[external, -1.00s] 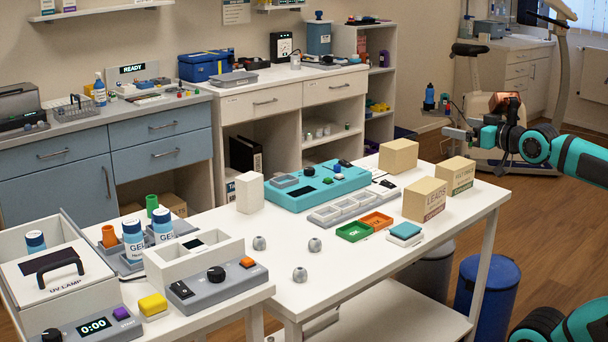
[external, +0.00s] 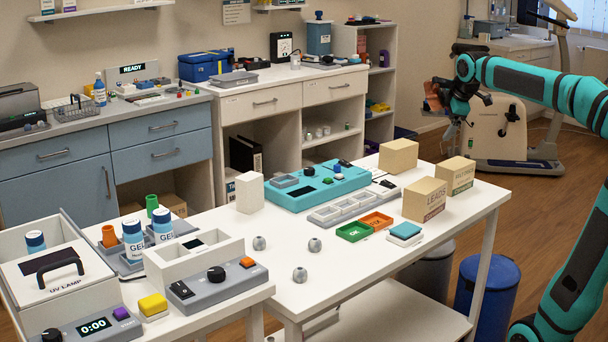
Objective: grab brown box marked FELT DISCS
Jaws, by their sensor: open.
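Three brown boxes stand on the right part of the white table. The front box (external: 424,200) reads LEADS. The right box (external: 457,176) has a label with a green band, too small for me to read surely. The back box (external: 398,156) shows no readable marking from here. I cannot tell which one is marked FELT DISCS. My gripper (external: 449,128) is open, raised beyond the table's back right edge, above and apart from the boxes. Its fingers are small and partly lost against the exercise bike behind.
The white table (external: 345,276) also bears a teal device (external: 318,187), green (external: 354,232) and orange (external: 376,221) trays, a white block (external: 250,193) and several grey knobs. A blue bin (external: 487,290) stands below its right edge. The air above the boxes is clear.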

